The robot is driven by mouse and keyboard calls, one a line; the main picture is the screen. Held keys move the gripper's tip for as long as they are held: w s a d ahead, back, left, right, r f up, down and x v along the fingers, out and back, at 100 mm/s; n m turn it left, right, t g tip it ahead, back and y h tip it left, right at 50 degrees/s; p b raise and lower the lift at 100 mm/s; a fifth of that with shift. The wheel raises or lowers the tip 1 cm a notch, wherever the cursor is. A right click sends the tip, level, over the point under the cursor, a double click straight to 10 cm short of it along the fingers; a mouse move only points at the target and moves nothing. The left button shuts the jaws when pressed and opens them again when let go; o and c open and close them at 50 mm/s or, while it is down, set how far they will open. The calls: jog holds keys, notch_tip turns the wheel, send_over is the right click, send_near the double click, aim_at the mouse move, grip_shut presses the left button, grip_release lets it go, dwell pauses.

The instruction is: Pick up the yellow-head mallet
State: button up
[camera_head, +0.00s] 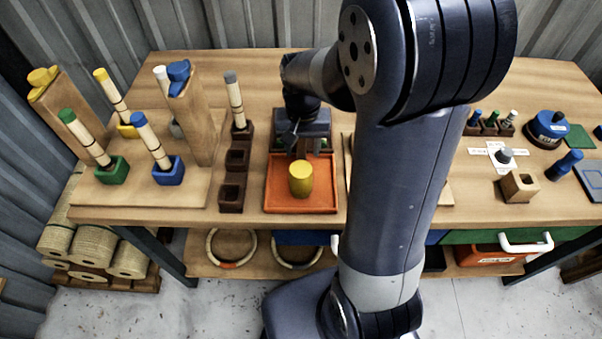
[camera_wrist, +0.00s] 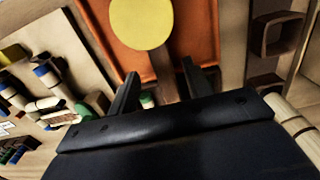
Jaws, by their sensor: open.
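The yellow mallet head (camera_head: 301,180) is a rounded yellow cylinder over the orange tray (camera_head: 285,208) at the middle of the bench. Its flat top also shows in the wrist view (camera_wrist: 141,22), near the upper edge. My gripper (camera_head: 301,148) is over the back part of the tray, just behind the yellow head. A small green-and-white item (camera_wrist: 147,100) shows between the fingers.
A dark holder with square sockets (camera_head: 235,162) stands just left of the tray, one grey-tipped rod upright in it. Farther left, coloured rods stand in blocks beside tall wooden posts (camera_head: 193,120). At right are a blue round tool (camera_head: 546,127) and a wooden block (camera_head: 519,186).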

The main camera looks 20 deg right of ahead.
aim_at(301, 155)
jog(key=shift+a+f+p, duration=0.15)
jog(key=shift+f+p, duration=0.15)
jog(key=shift+f, duration=2.25)
jog(key=shift+c, duration=0.6)
grip_shut()
